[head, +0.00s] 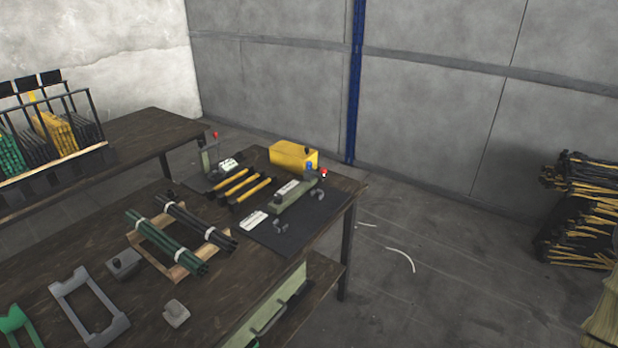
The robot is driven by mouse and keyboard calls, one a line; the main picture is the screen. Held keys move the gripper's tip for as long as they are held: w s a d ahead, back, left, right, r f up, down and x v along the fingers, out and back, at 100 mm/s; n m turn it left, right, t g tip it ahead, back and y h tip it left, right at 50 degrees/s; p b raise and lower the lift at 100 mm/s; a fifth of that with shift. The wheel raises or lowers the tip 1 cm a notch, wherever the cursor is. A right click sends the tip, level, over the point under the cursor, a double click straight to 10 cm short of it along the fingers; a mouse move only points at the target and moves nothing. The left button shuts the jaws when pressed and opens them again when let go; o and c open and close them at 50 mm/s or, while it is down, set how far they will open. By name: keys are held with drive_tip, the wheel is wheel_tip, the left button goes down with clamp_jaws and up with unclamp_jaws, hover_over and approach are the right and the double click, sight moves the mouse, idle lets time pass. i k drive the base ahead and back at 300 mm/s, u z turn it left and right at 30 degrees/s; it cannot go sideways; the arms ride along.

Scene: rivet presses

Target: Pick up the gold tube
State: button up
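Gold-yellow tubes (238,184) with dark ends lie side by side, slanting, on a dark mat (304,229) on the wooden table. They lie between two grey-green presses, a longer one (292,196) at their right and one (209,158) at their back left. I cannot tell which single tube is the one named. My gripper is not in view, so its state does not show.
Bundles of dark green (160,240) and black tubes (190,222) rest on a wooden frame in front. A yellow box (293,156) stands behind. Grey holders (88,304) lie at the front left. A rack (54,152) stands on another table. Floor at right is mostly open.

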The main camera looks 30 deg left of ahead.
sight(249, 171)
drive_tip(key=z, duration=0.8)
drive_tip(key=i, duration=1.9)
drive_tip(key=u, duration=2.85)
